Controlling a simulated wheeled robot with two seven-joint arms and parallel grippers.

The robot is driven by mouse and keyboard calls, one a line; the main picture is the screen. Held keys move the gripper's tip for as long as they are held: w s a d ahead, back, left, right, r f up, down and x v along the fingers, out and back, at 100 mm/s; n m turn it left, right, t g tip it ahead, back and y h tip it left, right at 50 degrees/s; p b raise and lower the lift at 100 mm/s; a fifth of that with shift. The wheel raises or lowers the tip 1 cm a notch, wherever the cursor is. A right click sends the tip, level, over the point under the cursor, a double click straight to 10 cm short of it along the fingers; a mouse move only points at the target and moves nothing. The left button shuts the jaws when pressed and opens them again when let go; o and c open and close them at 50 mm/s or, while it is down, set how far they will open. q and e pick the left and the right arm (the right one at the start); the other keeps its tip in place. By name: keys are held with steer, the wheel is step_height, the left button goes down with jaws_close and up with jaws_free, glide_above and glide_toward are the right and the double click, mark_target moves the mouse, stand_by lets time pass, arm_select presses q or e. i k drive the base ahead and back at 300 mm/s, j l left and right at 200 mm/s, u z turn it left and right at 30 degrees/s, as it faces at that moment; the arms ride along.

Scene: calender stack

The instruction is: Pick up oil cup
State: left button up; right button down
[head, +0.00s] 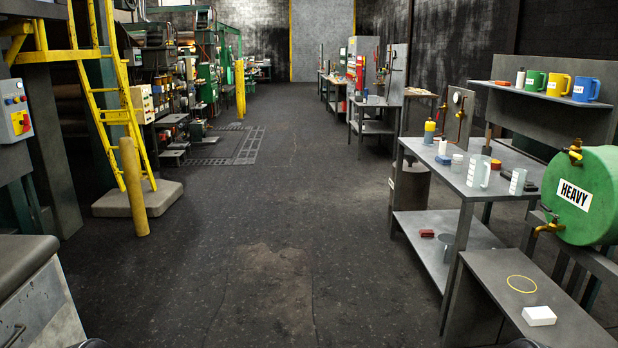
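Several vessels could be the oil cup, and I cannot tell which one is. A clear measuring jug (479,172) with a handle stands upright on the grey workbench at the right. A smaller clear cup (517,182) stands to its right. A green mug (534,81), a yellow mug (558,86) and a blue mug (585,90) stand in a row on the raised shelf behind the bench. Their labels are too small to read. Neither of my grippers shows in the head view.
A green drum (590,195) marked HEAVY, with brass taps, sits beside the workbench (430,153). A low grey table (490,268) carries a yellow ring (521,284) and a white block (538,316). A yellow post (134,187) stands at left. The aisle floor (270,200) is clear.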

mark_target(519, 176)
steer(key=i+j+u, duration=0.15)
steer(key=i+j, duration=0.15)
steer(key=i, duration=0.3)
steer(key=i+j, duration=0.2)
steer(key=i, duration=0.25)
steer(key=i+j, duration=0.15)
steer(key=i, duration=0.3)
steer(key=i+j+z, duration=0.1)
steer(key=i, duration=0.35)
steer(key=i+l+z, duration=0.1)
steer(key=i+z, duration=0.75)
steer(key=i+j+z, duration=0.15)
steer(key=i+z, duration=0.15)
steer(key=z, duration=0.15)
steer(key=i+j+z, duration=0.3)
steer(key=z, duration=0.15)
steer(key=i+z, duration=0.4)
steer(key=i+j+z, duration=0.1)
steer(key=z, duration=0.35)
steer(key=i+j+z, duration=0.2)
steer(key=z, duration=0.2)
steer(key=i+j+z, duration=0.3)
steer(key=z, duration=0.15)
steer(key=i+j+z, duration=0.2)
steer(key=j+z, duration=0.2)
